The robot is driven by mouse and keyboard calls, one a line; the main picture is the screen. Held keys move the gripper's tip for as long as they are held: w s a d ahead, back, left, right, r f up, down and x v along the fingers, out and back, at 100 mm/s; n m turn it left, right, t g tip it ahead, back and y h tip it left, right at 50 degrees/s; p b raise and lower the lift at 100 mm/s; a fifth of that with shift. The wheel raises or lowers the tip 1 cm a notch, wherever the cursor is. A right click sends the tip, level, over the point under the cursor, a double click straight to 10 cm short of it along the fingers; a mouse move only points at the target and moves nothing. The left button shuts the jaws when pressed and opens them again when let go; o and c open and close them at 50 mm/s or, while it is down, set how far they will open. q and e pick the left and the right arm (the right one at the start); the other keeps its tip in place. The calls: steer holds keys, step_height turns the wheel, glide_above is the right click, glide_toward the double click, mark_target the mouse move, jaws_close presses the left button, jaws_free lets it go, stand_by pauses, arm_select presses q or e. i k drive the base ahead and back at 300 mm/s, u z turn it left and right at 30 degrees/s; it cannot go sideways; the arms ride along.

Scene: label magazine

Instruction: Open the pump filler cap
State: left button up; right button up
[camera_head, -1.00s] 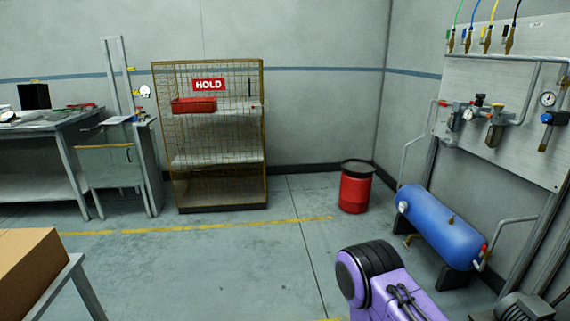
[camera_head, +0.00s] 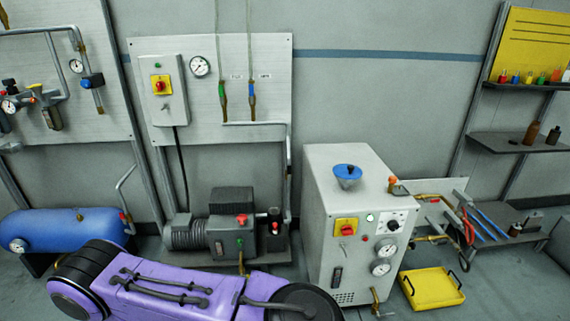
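The pump (camera_head: 222,237) is a grey motor-and-body unit on a low base below the wall panel, left of centre. A small red cap (camera_head: 242,219) stands on top of its right part and looks seated. A dark fitting with a red part (camera_head: 275,214) stands just right of it. I cannot tell for sure which is the filler cap. A purple and black link of my arm crosses in front, low in the picture. Neither gripper shows, so their state is hidden.
A grey cabinet (camera_head: 318,235) with gauges and a blue-topped funnel (camera_head: 347,175) stands right of the pump. A blue tank (camera_head: 65,232) lies at left. A yellow tray (camera_head: 432,289) sits on the floor. A shelf (camera_head: 515,142) with bottles is at far right.

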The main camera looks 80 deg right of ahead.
mark_target(241, 217)
steer(key=z, duration=3)
steer(key=i, duration=1)
